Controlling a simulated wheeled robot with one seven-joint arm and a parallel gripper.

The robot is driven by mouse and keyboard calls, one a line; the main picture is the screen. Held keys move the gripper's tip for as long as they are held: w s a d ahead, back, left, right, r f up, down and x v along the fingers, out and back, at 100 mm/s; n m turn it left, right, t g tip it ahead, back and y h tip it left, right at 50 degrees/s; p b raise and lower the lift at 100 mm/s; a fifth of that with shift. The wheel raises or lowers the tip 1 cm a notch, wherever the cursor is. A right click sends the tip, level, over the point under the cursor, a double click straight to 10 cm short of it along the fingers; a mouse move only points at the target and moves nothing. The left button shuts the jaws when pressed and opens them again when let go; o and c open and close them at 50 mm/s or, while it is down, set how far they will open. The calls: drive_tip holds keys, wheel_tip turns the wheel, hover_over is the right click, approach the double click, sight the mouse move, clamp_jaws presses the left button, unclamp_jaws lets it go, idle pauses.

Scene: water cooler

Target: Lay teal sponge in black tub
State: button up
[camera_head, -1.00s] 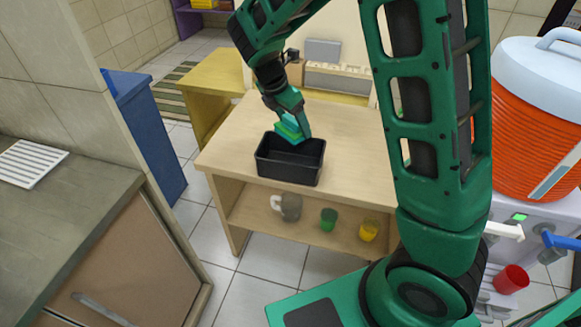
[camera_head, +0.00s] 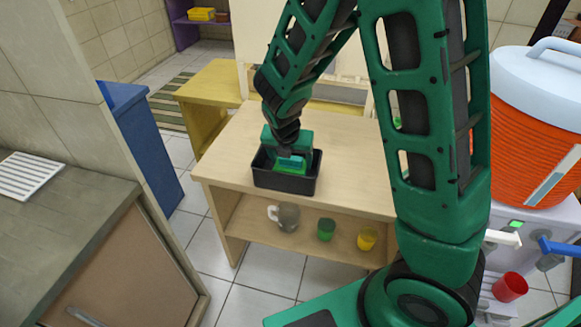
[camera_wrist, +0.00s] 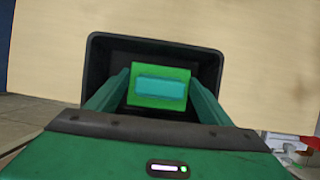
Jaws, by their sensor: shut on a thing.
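The black tub (camera_head: 286,183) stands on the light wooden table, and its dark walls (camera_wrist: 98,62) frame the wrist view. My gripper (camera_head: 290,160) points down into the tub. It is shut on the teal sponge (camera_wrist: 161,93), which shows teal with a green border between the two fingers. In the head view the sponge (camera_head: 290,164) is partly inside the tub's opening, below the rim. I cannot tell whether it touches the tub floor.
The wooden table (camera_head: 350,150) has free room right of the tub. Its lower shelf holds a grey mug (camera_head: 287,216), a green cup (camera_head: 326,230) and a yellow cup (camera_head: 367,238). An orange cooler (camera_head: 535,130) and a red cup (camera_head: 509,287) are at right.

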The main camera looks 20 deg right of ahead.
sight(291, 165)
drive_tip(key=shift+f, duration=1.5)
drive_tip(key=o, duration=1)
drive_tip(key=shift+f, duration=0.1)
drive_tip(key=v, duration=1.2)
